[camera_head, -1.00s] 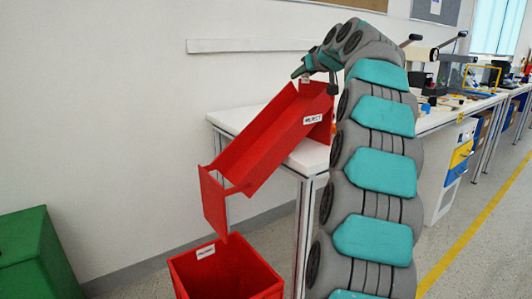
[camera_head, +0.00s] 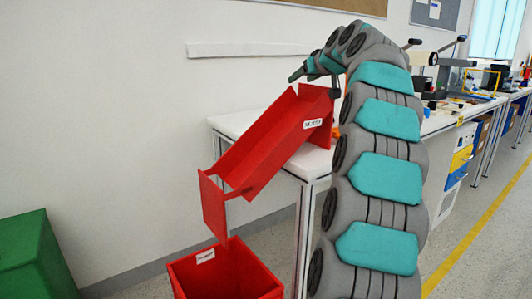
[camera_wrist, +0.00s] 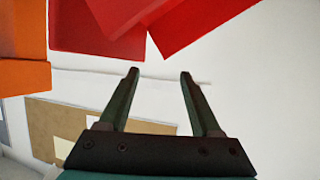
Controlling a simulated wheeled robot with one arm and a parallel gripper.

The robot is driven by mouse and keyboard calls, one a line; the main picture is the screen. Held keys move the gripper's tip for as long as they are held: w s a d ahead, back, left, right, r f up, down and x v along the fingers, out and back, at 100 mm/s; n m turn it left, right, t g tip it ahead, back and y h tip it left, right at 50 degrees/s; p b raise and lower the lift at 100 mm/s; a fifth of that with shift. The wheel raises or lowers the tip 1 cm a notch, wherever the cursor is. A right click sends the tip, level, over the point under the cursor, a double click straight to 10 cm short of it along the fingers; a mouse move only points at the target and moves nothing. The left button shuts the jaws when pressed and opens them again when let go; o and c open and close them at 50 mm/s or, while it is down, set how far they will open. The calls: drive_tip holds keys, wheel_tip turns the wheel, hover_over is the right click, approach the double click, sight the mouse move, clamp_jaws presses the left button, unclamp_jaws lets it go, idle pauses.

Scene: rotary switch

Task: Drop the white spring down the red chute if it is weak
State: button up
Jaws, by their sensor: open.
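The red chute (camera_head: 268,147) stands on the white table and slopes down to the left, with a white label on its side. Its lower end is above an open red bin (camera_head: 228,273). My gripper (camera_head: 297,76) is above the chute's upper end. In the wrist view the two fingers of my gripper (camera_wrist: 160,73) are apart with nothing between them. Red panels (camera_wrist: 190,22) show just beyond the fingertips. I cannot see the white spring in either view; the chute's inside and the bin's floor are largely hidden.
The white table (camera_head: 228,122) holds the chute. A green box (camera_head: 35,255) stands on the floor at the left. Benches with equipment (camera_head: 470,85) run along the right. An orange part (camera_wrist: 22,75) shows at the left of the wrist view. The left wall is close behind.

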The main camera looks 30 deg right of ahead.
drive_tip(key=v, duration=0.6)
drive_tip(key=shift+s+b, duration=0.35)
drive_tip(key=shift+a+r, duration=0.1)
drive_tip(key=s+a+f+n+g+y, duration=0.1)
drive_tip(key=a+f+g+y, duration=0.15)
drive_tip(key=a+f, duration=0.8)
drive_tip(key=s+a+f+g+y, duration=0.25)
drive_tip(key=a+f, duration=0.45)
drive_tip(key=a, duration=0.6)
drive_tip(key=s+a+f+n+g, duration=0.1)
drive_tip(key=s+a+f+g, duration=0.3)
drive_tip(key=s+a+f, duration=0.7)
drive_tip(key=s+a+f+g+h, duration=0.1)
drive_tip(key=s+f+g, duration=0.1)
drive_tip(key=s+f, duration=0.3)
drive_tip(key=s+a+f+g, duration=0.1)
drive_tip(key=s+f, duration=0.4)
drive_tip(key=s, duration=0.6)
drive_tip(key=s+a+f+g+h, duration=0.1)
drive_tip(key=s+f+g, duration=0.2)
drive_tip(key=s+f, duration=0.3)
drive_tip(key=s, duration=0.3)
drive_tip(key=shift+a+h, duration=0.2)
drive_tip(key=shift+h, duration=0.1)
drive_tip(key=shift+w, duration=0.1)
